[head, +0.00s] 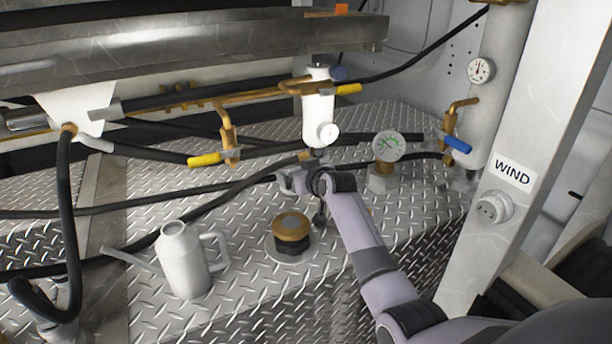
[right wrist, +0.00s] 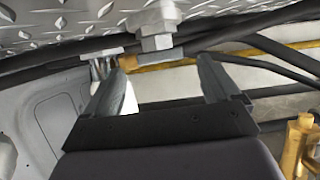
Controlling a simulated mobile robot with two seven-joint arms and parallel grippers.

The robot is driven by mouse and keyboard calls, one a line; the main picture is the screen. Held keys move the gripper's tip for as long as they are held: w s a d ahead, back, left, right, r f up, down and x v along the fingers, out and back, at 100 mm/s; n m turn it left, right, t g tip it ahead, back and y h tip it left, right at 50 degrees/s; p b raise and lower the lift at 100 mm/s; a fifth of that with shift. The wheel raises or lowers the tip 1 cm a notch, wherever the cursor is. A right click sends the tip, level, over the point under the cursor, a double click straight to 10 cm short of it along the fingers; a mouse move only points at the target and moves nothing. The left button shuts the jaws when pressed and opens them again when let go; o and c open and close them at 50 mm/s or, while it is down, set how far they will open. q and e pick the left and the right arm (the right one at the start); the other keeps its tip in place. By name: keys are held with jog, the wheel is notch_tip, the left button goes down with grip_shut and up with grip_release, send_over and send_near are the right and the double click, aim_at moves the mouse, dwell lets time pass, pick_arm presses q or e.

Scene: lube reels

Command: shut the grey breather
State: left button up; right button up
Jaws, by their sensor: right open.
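A grey hex fitting (right wrist: 155,38) with a short grey crosspiece (right wrist: 160,54) and a brass-coloured end is in the right wrist view. It appears to be the grey breather; its label and whether it is shut cannot be told. My right gripper (right wrist: 158,70) is open and empty, its fingers on either side of the crosspiece in the picture; I cannot tell whether they touch it. In the head view my right gripper (head: 296,180) is low over the plate, below the white filter cylinder (head: 317,110), and my wrist hides much of this spot. My left gripper is not in view.
A brass-capped filler (head: 291,228) and a white oil can (head: 183,258) stand on the diamond plate to the left. Black hoses (head: 150,207) cross the plate. A blue-handled valve (head: 457,144) is further right.

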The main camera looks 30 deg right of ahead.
jog(key=shift+v, duration=2.4)
jog(key=shift+f, duration=0.1)
